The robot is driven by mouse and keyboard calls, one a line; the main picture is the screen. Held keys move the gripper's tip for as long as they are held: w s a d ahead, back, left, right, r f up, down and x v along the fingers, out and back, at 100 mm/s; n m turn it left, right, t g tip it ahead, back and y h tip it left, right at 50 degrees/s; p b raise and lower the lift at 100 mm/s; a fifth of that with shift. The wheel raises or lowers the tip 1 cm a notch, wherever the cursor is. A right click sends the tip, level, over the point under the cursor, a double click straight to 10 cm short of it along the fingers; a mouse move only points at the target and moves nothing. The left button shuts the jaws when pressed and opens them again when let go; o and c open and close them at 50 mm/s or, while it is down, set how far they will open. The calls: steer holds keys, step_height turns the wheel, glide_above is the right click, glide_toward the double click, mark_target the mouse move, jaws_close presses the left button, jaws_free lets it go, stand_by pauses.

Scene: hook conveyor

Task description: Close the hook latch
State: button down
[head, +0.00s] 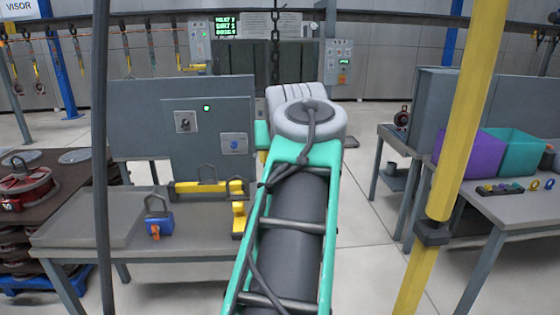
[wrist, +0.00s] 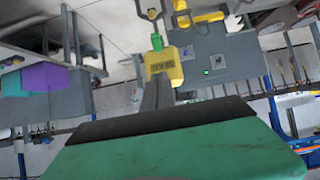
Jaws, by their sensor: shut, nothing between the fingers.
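A dark chain (head: 275,45) hangs in the head view, and its lower end is hidden behind my arm. In the wrist view, which is upside down, a yellow block (wrist: 162,65) with a dark label lies just beyond my gripper (wrist: 156,84). A small green part (wrist: 156,42) shows on the block's far side; I cannot tell whether it is the hook latch or how it stands. My gripper's dark fingers are shut and empty, with their tips close to the yellow block; contact is unclear. In the head view my arm hides the gripper.
A grey workbench (head: 75,242) on the left has an upright panel (head: 185,112), a yellow bar (head: 205,187) and a blue block (head: 160,223). A right table (head: 500,210) carries purple (head: 470,155) and teal (head: 512,150) bins. A yellow post (head: 460,110) stands at right. Floor between the tables is clear.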

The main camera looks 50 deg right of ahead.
steer(key=w+d+f+p, duration=0.3)
steer(key=w+d+f, duration=0.1)
steer(key=f, duration=0.5)
steer(key=shift+w+d, duration=0.15)
steer(key=shift+d, duration=0.3)
